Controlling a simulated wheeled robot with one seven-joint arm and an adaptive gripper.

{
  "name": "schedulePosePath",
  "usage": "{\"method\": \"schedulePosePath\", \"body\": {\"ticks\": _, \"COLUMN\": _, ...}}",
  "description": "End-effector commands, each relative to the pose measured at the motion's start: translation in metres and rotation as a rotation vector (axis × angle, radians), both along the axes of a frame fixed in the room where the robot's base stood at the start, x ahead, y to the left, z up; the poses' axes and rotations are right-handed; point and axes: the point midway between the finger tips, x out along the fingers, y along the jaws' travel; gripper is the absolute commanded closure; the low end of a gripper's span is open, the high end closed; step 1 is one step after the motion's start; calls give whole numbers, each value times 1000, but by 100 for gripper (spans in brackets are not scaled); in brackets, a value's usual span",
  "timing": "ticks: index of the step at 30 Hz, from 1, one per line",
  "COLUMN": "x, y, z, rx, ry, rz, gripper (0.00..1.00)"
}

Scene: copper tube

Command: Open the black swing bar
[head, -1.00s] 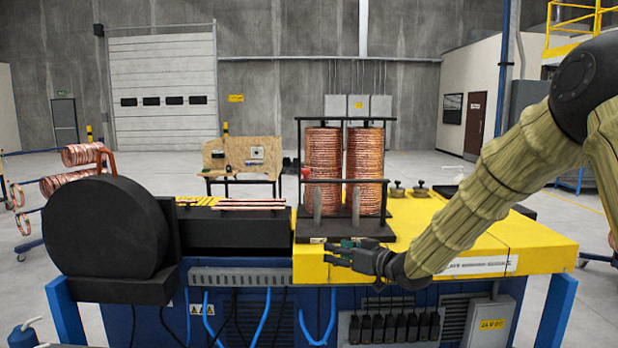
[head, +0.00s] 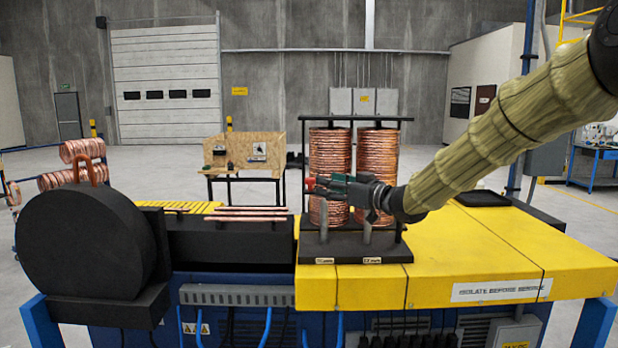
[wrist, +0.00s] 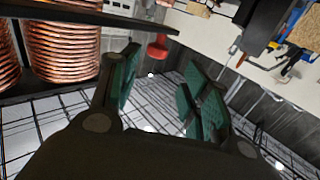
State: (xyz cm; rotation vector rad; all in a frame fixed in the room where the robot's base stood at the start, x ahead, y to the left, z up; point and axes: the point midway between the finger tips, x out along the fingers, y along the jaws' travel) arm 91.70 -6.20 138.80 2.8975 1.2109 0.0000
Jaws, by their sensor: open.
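The black swing bar (wrist: 95,16) crosses the top left of the wrist view, in front of the copper coils (wrist: 62,45). A red knob (wrist: 157,47) sits at its end. In the head view the red knob (head: 310,184) shows just left of my fingertips, and my gripper hides most of the bar. My gripper (head: 328,187) is in front of the two coils (head: 376,155) at about mid-height. In the wrist view my gripper (wrist: 160,88) has its green-padded fingers spread apart with nothing between them. The knob is beyond the fingertips, apparently not touched.
The coils stand in a black rack (head: 355,254) on the yellow machine top (head: 440,270). Copper tubes (head: 250,211) lie on the machine left of the rack. A large black drum (head: 80,240) is at far left. The yellow top right of the rack is mostly clear.

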Motion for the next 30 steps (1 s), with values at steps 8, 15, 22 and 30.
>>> {"method": "schedulePosePath", "body": {"ticks": 8, "x": 31, "y": 24, "z": 3, "rx": -1, "ry": 1, "rz": -9, "gripper": 53}}
{"method": "schedulePosePath", "body": {"ticks": 15, "x": 55, "y": 47, "z": 2, "rx": 1, "ry": 1, "rz": -8, "gripper": 53}}
{"method": "schedulePosePath", "body": {"ticks": 22, "x": 65, "y": 59, "z": 0, "rx": 0, "ry": 1, "rz": -6, "gripper": 53}}
{"method": "schedulePosePath", "body": {"ticks": 30, "x": 65, "y": 60, "z": 0, "rx": 1, "ry": 1, "rz": -6, "gripper": 53}}
